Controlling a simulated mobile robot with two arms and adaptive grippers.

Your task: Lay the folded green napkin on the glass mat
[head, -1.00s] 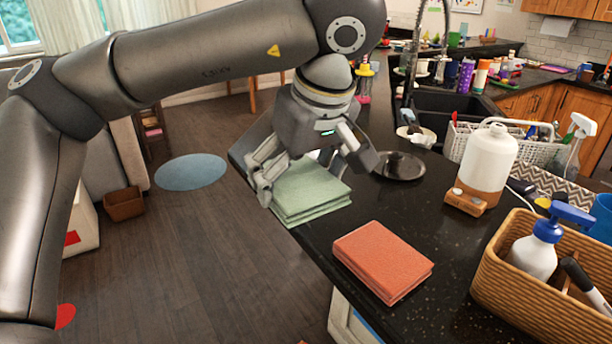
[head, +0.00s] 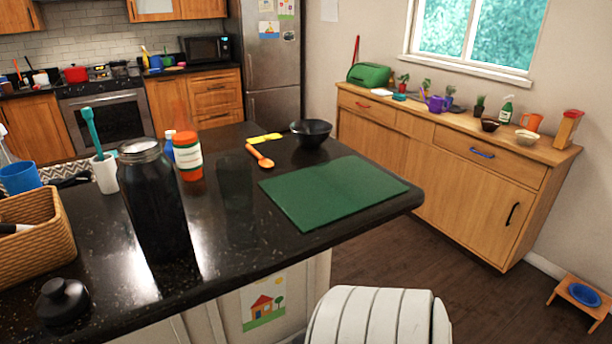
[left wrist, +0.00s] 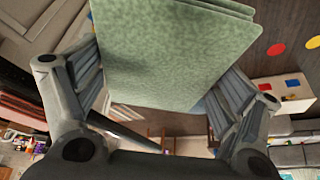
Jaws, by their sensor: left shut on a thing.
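The folded green napkin (left wrist: 178,55) is pale green and fills the upper middle of the left wrist view. My left gripper (left wrist: 160,92) is shut on it, with one finger at each side edge. The napkin is held clear of any surface, with floor and furniture showing beyond it. In the head view a flat, dark green mat (head: 332,192), which looks like the glass mat, lies on the black counter near its right corner. Its top is bare. Neither gripper shows in the head view, and my right gripper is in no view.
A black bowl (head: 311,133) and an orange spoon (head: 260,156) lie behind the mat. A tall dark jar (head: 152,200) and an orange-capped bottle (head: 187,155) stand to its left. A black lid (head: 62,301) is at front left. A white ribbed thing (head: 380,318) stands below the counter edge.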

